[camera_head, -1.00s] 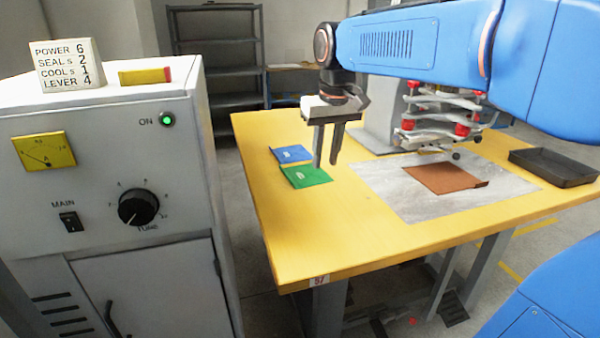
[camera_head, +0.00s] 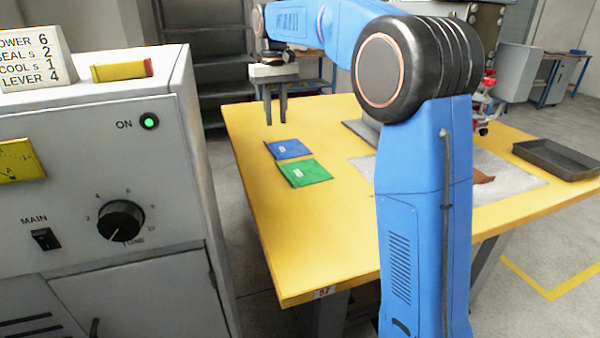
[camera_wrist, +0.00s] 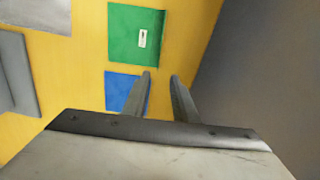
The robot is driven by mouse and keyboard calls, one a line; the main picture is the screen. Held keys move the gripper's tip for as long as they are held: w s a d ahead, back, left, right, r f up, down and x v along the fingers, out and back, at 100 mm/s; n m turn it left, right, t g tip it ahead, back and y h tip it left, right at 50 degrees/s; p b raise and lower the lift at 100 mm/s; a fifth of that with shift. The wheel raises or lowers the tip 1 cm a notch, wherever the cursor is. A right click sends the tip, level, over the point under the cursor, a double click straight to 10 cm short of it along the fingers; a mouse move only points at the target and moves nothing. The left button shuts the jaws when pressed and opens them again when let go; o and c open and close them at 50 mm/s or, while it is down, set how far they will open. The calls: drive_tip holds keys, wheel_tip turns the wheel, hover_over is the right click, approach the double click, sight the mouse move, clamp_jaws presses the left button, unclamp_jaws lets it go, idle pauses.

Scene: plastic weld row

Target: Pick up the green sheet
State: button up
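The green sheet (camera_head: 304,172) lies flat near the left edge of the yellow table, with a small white label on it. A blue sheet (camera_head: 289,149) lies just behind it. In the wrist view the green sheet (camera_wrist: 136,35) is at the top and the blue sheet (camera_wrist: 126,91) is below it, partly hidden by a finger. My gripper (camera_head: 276,122) points down above the far left part of the table, behind both sheets. Its two fingers are apart with nothing between them, as the wrist view also shows (camera_wrist: 162,76).
A grey control cabinet (camera_head: 100,180) stands close on the left. A brown sheet (camera_head: 482,178) lies on a grey mat (camera_head: 510,178), partly behind my arm. A dark tray (camera_head: 558,160) is at the table's right. The table (camera_head: 300,235) is clear in front.

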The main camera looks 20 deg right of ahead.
wheel_tip(320, 180, down, 16)
drive_tip(key=shift+d+r, duration=0.1)
drive_tip(key=shift+d, duration=0.05)
idle(0.6)
drive_tip(key=shift+c, duration=0.6)
clamp_jaws()
